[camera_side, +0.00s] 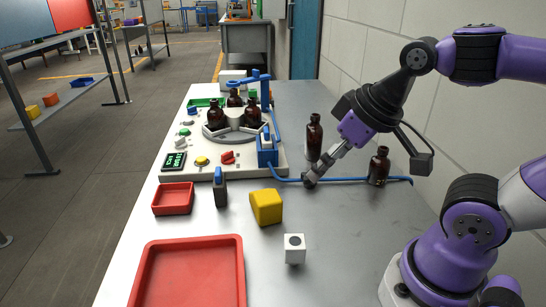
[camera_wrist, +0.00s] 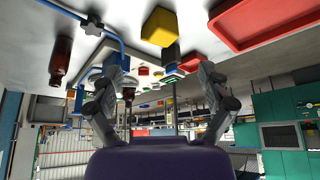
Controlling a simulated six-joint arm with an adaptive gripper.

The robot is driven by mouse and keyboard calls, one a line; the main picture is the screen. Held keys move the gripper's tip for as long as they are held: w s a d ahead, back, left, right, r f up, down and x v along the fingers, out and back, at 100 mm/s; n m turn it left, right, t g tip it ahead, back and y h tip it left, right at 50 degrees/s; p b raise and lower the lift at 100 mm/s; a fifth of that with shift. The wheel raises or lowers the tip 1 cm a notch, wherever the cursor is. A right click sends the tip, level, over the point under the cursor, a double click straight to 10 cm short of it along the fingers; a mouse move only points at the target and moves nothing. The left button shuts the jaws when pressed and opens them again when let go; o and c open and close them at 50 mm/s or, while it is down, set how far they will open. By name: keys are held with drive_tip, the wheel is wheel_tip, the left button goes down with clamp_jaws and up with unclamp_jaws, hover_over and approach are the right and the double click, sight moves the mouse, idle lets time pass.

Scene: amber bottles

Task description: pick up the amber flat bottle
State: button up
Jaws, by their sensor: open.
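Two amber bottles stand apart on the grey table, right of the machine. One is tall and slim (camera_side: 314,138); the other is shorter and broader-shouldered (camera_side: 379,168), near the wall. I cannot tell for certain which is the flat one. My gripper (camera_side: 311,181) is low over the table, in front of the tall bottle and left of the shorter one, apart from both. In the wrist view, which is upside down, its two fingers (camera_wrist: 166,66) are spread with nothing between them. An amber bottle (camera_wrist: 60,62) shows left of them there.
Several amber bottles (camera_side: 252,114) sit on a round carousel on the white machine (camera_side: 196,166). A blue cable (camera_side: 345,179) crosses the table by my gripper. A yellow block (camera_side: 266,207), white cube (camera_side: 295,249), small red tray (camera_side: 173,210) and large red tray (camera_side: 237,285) lie nearer.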

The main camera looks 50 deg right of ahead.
drive_tip(key=m+t+h, duration=0.4)
drive_tip(key=m+h, duration=0.4)
drive_tip(key=h, duration=0.1)
approach(314, 132)
drive_tip(key=d+f, duration=0.2)
drive_tip(key=d, duration=0.1)
drive_tip(key=shift+t, duration=0.3)
drive_tip(key=x, duration=1)
drive_tip(key=shift+w+a+r, duration=0.1)
drive_tip(key=shift+w, duration=0.5)
drive_tip(key=c, duration=1.3)
